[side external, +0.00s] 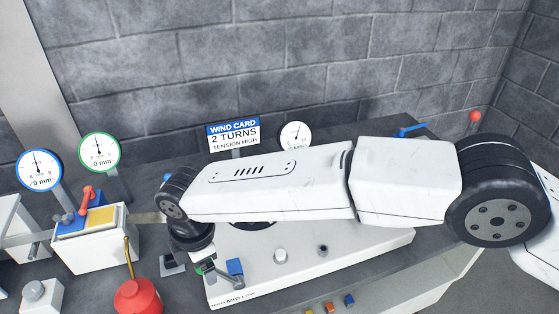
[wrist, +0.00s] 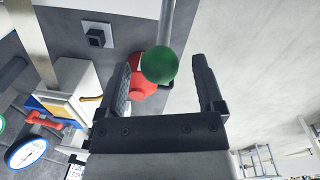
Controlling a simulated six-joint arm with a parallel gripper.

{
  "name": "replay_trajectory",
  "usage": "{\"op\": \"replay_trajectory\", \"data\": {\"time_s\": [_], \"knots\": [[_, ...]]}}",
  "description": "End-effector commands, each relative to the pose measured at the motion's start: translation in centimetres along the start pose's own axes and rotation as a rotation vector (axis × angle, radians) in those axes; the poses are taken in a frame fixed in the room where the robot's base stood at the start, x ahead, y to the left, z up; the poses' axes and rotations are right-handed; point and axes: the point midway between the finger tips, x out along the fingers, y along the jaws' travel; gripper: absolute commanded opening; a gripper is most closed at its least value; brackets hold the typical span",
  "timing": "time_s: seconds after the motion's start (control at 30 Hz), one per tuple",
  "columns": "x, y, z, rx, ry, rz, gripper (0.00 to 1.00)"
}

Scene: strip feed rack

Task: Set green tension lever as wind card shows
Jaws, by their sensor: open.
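The wind card (side external: 233,135) stands at the back in the side view and reads "2 TURNS, TENSION HIGH". The green lever's round knob (wrist: 160,65) shows in the wrist view on a grey rod. My gripper (wrist: 163,72) is open, with a finger on each side of the knob and a visible gap to each. In the side view my arm hides much of the machine, and the lever is hard to make out there near my gripper.
A red oil can (side external: 139,296) with a thin spout stands at the front, and its red body shows behind the knob in the wrist view. A white box with a red handle (side external: 88,194) stands at left. Blue-rimmed (side external: 40,170) and green-rimmed (side external: 99,152) dials stand behind it.

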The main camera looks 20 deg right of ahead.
Motion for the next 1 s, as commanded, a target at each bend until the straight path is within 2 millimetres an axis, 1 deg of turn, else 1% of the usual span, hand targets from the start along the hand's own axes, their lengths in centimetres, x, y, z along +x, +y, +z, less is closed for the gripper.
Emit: {"op": "replay_trajectory", "data": {"time_s": [0.1, 0.37, 0.4, 0.47, 0.5, 0.57, 0.6, 0.63, 0.67, 1.0], "knots": [[0.55, 0.01, 0.02, 0.0, 0.0, 0.0, 0.86], [0.64, 0.01, 0.01, 0.0, 0.0, 0.0, 0.86], [0.63, 0.01, 0.01, 0.0, 0.0, 0.0, 0.8], [0.63, 0.01, 0.01, 0.0, 0.0, 0.0, 0.61], [0.63, 0.01, 0.01, 0.0, 0.0, 0.0, 0.48], [0.62, 0.01, 0.01, 0.0, 0.0, 0.0, 0.29], [0.62, 0.01, 0.01, 0.0, 0.0, 0.0, 0.16], [0.62, 0.01, 0.01, 0.0, 0.0, 0.0, 0.07], [0.61, 0.01, 0.01, 0.0, 0.0, 0.0, 0.0], [0.63, 0.02, -0.08, 0.0, 0.0, 0.0, 0.0]]}}
